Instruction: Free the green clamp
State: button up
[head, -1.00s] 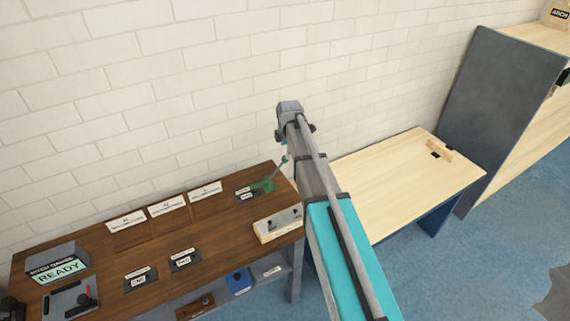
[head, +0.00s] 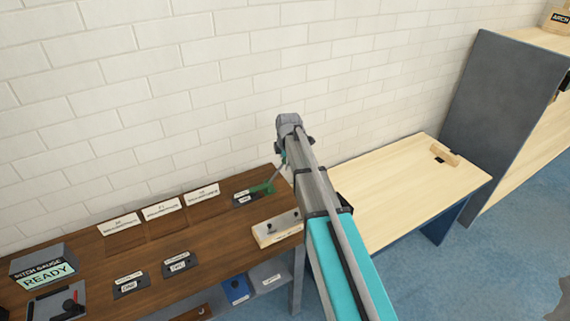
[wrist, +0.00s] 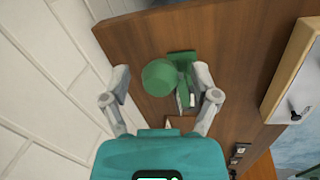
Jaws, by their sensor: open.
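The green clamp (head: 262,188) stands near the back right corner of the dark wooden bench, by a small black labelled plate (head: 243,198). In the wrist view the clamp (wrist: 181,62) shows a round green knob (wrist: 158,77) beside its upright body. My gripper (wrist: 162,76) is open, one finger on each side of the clamp, with the knob and body between them in the picture. I cannot tell whether a finger touches it. In the head view my arm hides most of the gripper, just above and right of the clamp.
A pale wooden block with dark pegs (head: 277,230) sits at the bench's right front edge. White label cards (head: 161,208) line the back. A READY gauge box (head: 43,268) is at left. A brick wall is close behind. A pale table (head: 400,195) stands at right.

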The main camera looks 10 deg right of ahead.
jog(key=shift+c, duration=0.2)
grip_shut()
dwell(0.3)
jog(key=shift+a, duration=0.15)
